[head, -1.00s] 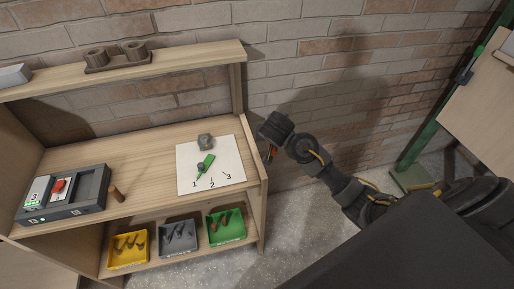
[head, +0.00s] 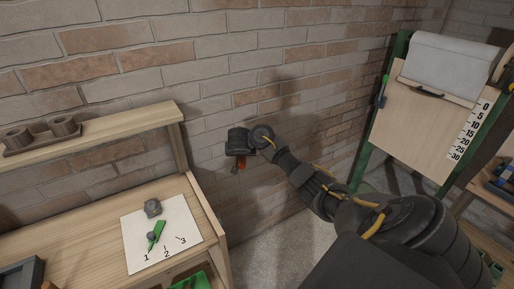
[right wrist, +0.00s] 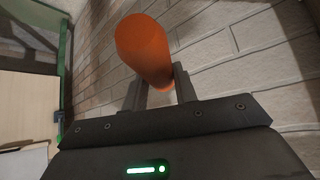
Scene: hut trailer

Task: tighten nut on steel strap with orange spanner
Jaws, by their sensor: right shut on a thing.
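My right gripper (head: 240,155) is held out in front of the brick wall, to the right of the wooden workbench. It is shut on an orange spanner (head: 239,165), which hangs below the jaws in the head view. In the right wrist view the orange spanner (right wrist: 145,48) shows as a thick rounded orange handle between the two fingers of the right gripper (right wrist: 160,90); its head is hidden. I cannot make out the steel strap or its nut in either view. My left gripper is not in view.
A white sheet (head: 138,262) numbered 1 to 3 lies on the workbench (head: 85,225), with a green tool (head: 156,236) and a grey block (head: 152,208) on it. A green-framed board (head: 415,125) with a scale stands at the right. Floor shows between bench and board.

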